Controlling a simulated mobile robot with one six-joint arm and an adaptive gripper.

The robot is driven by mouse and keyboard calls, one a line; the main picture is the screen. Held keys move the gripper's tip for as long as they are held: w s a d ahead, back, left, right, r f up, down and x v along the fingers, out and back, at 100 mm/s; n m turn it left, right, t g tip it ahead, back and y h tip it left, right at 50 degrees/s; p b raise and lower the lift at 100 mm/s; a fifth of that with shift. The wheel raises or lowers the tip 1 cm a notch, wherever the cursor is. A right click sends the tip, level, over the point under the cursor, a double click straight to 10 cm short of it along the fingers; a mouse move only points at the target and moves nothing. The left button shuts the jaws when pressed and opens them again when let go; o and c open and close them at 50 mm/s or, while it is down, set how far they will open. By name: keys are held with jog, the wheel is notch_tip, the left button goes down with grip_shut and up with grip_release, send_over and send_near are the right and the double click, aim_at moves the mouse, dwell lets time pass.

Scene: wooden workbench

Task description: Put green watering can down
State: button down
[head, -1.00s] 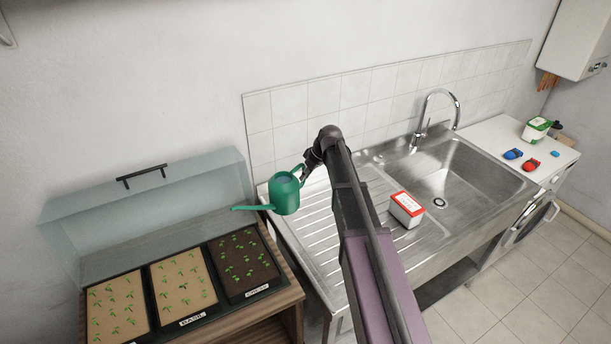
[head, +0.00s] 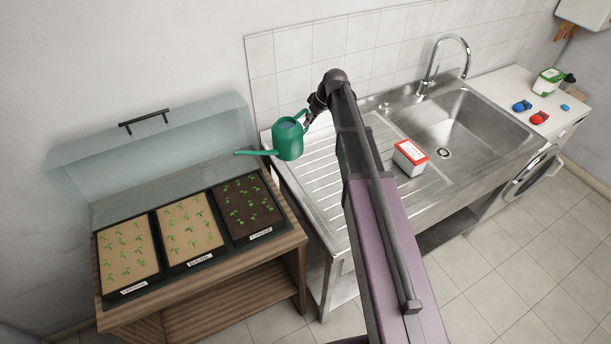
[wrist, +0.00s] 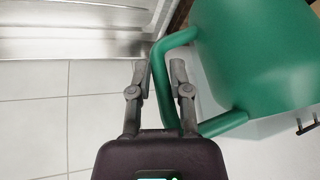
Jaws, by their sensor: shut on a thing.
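The green watering can (head: 290,141) is held upright at the left end of the steel draining board, its spout pointing left toward the seed trays. Water shows in its open top. My gripper (head: 309,117) is at its right side in the head view. In the wrist view my gripper (wrist: 159,80) has its two fingers on either side of the green handle of the watering can (wrist: 262,50), shut on it. In the head view the can's base appears above or near the board's left edge; I cannot tell whether it touches.
The ribbed draining board (head: 320,185) has free room in front of the can. A white and red box (head: 410,158) stands near the sink basin (head: 462,125). Three seed trays (head: 190,229) lie under a raised clear lid (head: 150,150). The tap (head: 432,70) rises behind the basin.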

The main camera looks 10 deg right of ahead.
jog(key=s+d+f+m+b, duration=0.1)
jog(key=s+d+f+b, duration=0.2)
jog(key=s+d, duration=0.3)
jog(key=s+d+f+m+t+b, duration=0.1)
jog(key=s+d+f+b, duration=0.2)
jog(key=s+d, duration=0.3)
jog(key=s+d+f+m+h+b, duration=0.1)
jog(key=s+d+f+b, duration=0.2)
jog(key=s+d, duration=0.4)
jog(key=s, duration=0.4)
jog(key=shift+s+f+m+b, duration=0.3)
jog(key=shift+m+b, duration=0.05)
jog(key=shift+m, duration=0.05)
jog(key=w+d, duration=0.2)
jog(key=w, duration=0.5)
jog(key=w+d+f+b, duration=0.1)
jog(key=w+d, duration=0.1)
jog(key=w, duration=0.5)
jog(key=shift+d+f, duration=0.2)
jog(key=shift+d, duration=0.05)
